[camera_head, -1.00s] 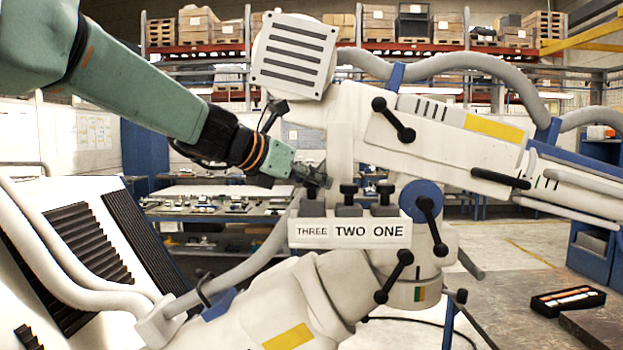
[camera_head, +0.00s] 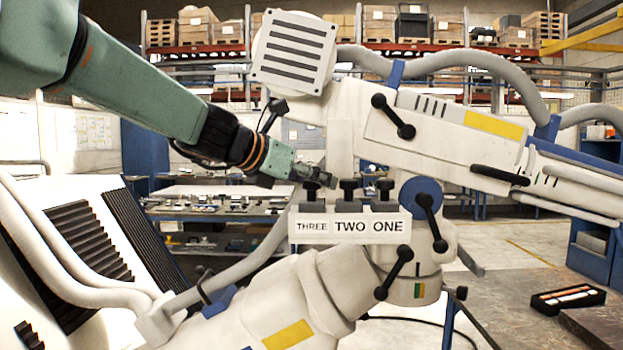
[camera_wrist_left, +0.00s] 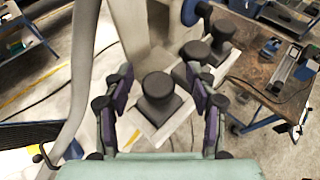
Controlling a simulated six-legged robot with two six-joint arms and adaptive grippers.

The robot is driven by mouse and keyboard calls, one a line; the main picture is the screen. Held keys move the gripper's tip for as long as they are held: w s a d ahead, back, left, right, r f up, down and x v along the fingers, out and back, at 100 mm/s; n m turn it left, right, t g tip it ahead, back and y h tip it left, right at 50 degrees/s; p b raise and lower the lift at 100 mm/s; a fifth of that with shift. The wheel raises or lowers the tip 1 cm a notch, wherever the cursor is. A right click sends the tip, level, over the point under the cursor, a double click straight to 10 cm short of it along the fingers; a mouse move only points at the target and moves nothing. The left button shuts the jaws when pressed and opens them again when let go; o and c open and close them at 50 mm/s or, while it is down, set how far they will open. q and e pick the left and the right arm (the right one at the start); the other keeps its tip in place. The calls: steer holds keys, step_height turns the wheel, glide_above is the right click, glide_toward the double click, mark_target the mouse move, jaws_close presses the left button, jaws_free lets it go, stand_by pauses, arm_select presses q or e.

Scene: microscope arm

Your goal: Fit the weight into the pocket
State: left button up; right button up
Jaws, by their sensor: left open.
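Three dark weights with round knobs stand in a row on the white labelled holder (camera_head: 350,230) of the microscope arm. The weight above THREE (camera_head: 311,195) is at the left, the weight above TWO (camera_head: 348,197) in the middle, the weight above ONE (camera_head: 384,195) at the right. My left gripper (camera_head: 321,178) is at the top of the THREE weight. In the left wrist view, its open fingers (camera_wrist_left: 160,103) stand either side of that weight's knob (camera_wrist_left: 158,86), with gaps visible. The pocket under the weight is hidden. My right gripper is not in view.
Black clamp levers (camera_head: 430,215) and a blue disc (camera_head: 420,197) are close right of the holder. A thick grey hose (camera_head: 255,265) runs below left. A workbench with a black tray (camera_head: 567,300) is at the lower right.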

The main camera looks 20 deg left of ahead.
arm_select(q)
steer(key=shift+w+f, duration=0.1)
steer(key=shift+f, duration=0.2)
steer(key=shift+r, duration=0.4)
step_height(320, 180, up, 8)
steer(key=shift+r, duration=0.85)
steer(key=shift+a+f, duration=0.1)
steer(key=shift+f, duration=0.05)
